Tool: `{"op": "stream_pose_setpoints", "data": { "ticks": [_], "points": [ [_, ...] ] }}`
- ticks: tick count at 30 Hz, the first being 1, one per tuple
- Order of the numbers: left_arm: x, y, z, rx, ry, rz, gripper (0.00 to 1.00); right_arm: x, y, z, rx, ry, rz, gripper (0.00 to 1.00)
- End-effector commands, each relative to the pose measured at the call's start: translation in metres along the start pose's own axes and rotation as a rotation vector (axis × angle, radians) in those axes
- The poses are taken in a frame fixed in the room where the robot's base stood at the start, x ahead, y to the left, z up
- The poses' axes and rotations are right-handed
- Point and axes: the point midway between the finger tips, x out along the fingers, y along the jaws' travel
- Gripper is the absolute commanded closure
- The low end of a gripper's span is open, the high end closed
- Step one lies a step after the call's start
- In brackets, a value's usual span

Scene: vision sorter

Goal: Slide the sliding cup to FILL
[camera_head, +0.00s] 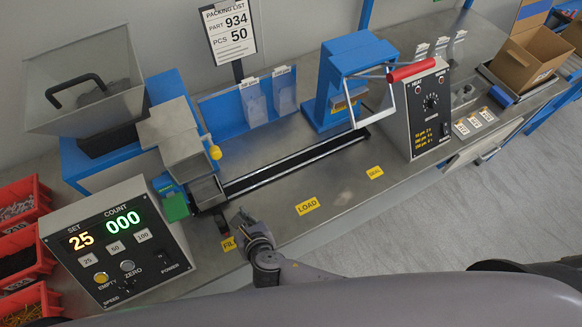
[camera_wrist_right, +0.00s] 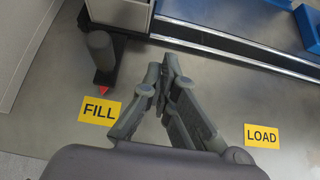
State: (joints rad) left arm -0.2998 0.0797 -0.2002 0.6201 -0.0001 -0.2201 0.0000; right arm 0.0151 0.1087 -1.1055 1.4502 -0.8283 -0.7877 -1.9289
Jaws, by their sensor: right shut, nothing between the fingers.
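The grey sliding cup (camera_head: 207,192) sits at the left end of the dark rail (camera_head: 295,163), below the chute of the counter. Its dark upright handle (camera_wrist_right: 101,52) stands on the front side, with a red pointer (camera_wrist_right: 104,90) beside the yellow FILL label (camera_wrist_right: 99,111). The FILL label (camera_head: 229,243) is partly hidden by my right arm in the head view. My right gripper (camera_head: 240,213) is shut and empty, just to the right of the handle and apart from it. In the wrist view its fingertips (camera_wrist_right: 167,64) meet in front of the rail. My left gripper is not in view.
Yellow LOAD (camera_head: 307,206) and SEAL (camera_head: 375,172) labels lie along the bench right of FILL. The control box (camera_head: 115,245) reads 25 and 000. A blue sealer (camera_head: 345,80) with a red handle stands behind the rail's right end. The bench front near LOAD is clear.

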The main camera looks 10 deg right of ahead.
Motion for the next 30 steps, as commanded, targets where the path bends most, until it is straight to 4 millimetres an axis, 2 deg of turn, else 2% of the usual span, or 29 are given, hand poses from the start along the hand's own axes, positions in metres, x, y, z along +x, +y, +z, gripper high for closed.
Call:
{"op": "stream_pose_setpoints", "data": {
  "ticks": [1,15,30],
  "points": [
    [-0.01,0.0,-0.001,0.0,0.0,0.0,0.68,-0.009,0.0,0.003,-0.001,0.002,0.0,1.0],
    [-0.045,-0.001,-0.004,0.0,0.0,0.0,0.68,-0.053,0.0,0.002,0.0,0.001,0.0,1.0],
    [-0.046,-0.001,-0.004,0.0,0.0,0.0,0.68,-0.058,0.0,0.0,0.0,-0.001,0.0,1.0]
  ]
}}
